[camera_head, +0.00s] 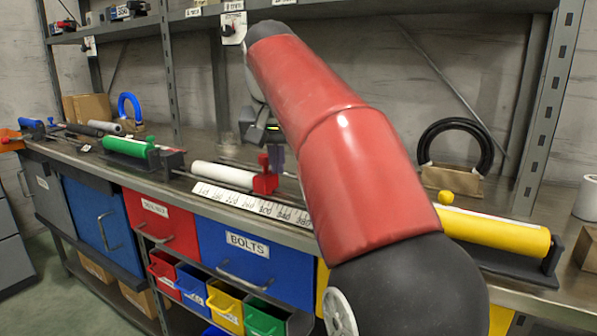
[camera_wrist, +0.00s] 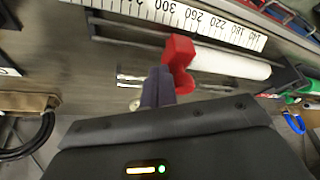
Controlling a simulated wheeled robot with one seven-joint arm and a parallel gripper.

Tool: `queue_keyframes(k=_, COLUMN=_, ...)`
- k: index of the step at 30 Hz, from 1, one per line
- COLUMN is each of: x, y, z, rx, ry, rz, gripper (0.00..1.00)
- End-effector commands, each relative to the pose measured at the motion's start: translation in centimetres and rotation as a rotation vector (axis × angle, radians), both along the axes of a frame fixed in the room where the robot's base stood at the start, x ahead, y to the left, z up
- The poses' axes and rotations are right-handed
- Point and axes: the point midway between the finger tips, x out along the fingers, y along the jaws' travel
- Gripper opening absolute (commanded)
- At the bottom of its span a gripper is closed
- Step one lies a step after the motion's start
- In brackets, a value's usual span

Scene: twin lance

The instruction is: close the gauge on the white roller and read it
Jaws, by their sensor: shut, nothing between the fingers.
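The white roller (camera_head: 223,174) lies along the bench in a dark holder. It also shows in the wrist view (camera_wrist: 232,63). The red gauge slider (camera_head: 265,182) stands at the roller's right end in the head view; in the wrist view the slider (camera_wrist: 178,58) is at the roller's left end. I cannot tell whether they touch. A white scale strip (camera_head: 240,199) with printed numbers runs along the front; it shows in the wrist view (camera_wrist: 205,22) too. My gripper (camera_wrist: 158,88) is shut and empty, its purple-grey fingers close beside the slider. Contact is unclear.
A green roller (camera_head: 124,147) lies to the left and a yellow roller (camera_head: 495,231) to the right. A black coil (camera_head: 455,126) stands behind on a box. My red arm hides part of the bench. Drawers, including a blue BOLTS drawer (camera_head: 254,266), are below.

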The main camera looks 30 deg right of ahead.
Motion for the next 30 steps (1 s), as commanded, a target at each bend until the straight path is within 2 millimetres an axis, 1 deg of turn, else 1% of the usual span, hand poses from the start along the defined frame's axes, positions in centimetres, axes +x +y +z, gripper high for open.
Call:
queue_keyframes(k=8, x=0.2, y=0.1, z=-0.1, rx=0.001, ry=0.003, rz=0.001, gripper=0.00)
queue_keyframes(k=30, x=2.5, y=1.6, z=-0.1, rx=0.001, ry=0.003, rz=0.000, gripper=0.00)
